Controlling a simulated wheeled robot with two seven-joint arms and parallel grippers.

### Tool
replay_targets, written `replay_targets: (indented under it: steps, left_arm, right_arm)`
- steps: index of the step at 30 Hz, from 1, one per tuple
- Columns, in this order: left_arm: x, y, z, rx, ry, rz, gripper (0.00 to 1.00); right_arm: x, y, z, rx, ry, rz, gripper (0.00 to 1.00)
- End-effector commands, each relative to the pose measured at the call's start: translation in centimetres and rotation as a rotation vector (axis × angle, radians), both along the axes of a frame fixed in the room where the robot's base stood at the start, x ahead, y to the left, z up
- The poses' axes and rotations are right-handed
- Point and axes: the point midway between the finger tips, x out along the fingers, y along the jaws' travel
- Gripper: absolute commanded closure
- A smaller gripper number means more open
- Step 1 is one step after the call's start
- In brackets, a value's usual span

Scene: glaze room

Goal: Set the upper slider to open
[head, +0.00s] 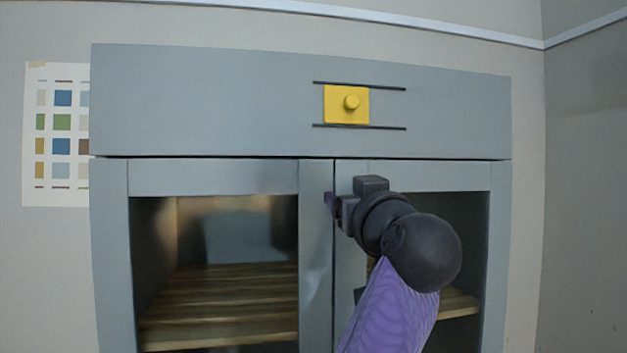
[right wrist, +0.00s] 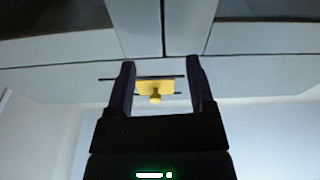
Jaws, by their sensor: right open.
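The upper slider is a yellow plate (head: 335,105) with a round yellow knob (head: 352,102). It sits between two thin dark rails on the cabinet's grey top panel, at the left end of the rails in the head view. My right gripper (head: 331,202) is in front of the cabinet doors, below the slider and apart from it. In the right wrist view my right gripper (right wrist: 161,63) is open and empty, and the yellow slider (right wrist: 147,86) shows beyond and between its fingers. That view appears upside down. My left gripper is out of view.
The grey cabinet (head: 200,105) has two framed doors with wooden slatted shelves (head: 220,310) behind the openings. My right arm hides part of the right door. A colour chart (head: 55,135) hangs on the wall at left. The space before the top panel is clear.

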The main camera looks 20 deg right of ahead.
Motion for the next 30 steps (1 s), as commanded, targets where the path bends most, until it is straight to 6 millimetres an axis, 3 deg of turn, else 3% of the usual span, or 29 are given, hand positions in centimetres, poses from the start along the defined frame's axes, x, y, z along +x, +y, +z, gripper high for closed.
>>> replay_targets:
  steps: [1, 3, 7, 10, 21, 30]
  left_arm:
    - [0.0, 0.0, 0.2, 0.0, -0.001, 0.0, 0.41]
    - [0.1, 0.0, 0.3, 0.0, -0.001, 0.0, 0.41]
    - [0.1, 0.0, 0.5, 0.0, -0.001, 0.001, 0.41]
    - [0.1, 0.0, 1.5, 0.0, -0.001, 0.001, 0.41]
    - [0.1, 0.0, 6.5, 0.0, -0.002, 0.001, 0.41]
    - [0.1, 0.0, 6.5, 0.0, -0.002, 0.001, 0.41]
  right_arm:
    - [-1.5, -0.2, 3.2, 0.008, -0.071, 0.0, 0.31]
    - [-3.5, -0.6, 6.6, 0.015, -0.15, -0.001, 0.31]
    - [-5.7, -1.0, 9.8, 0.019, -0.228, -0.001, 0.31]
    - [-4.9, -1.3, 10.9, 0.02, -0.233, 0.001, 0.31]
    - [2.2, -2.9, 13.9, 0.019, -0.233, 0.001, 0.31]
    - [3.0, -3.1, 13.7, 0.018, -0.234, -0.001, 0.31]
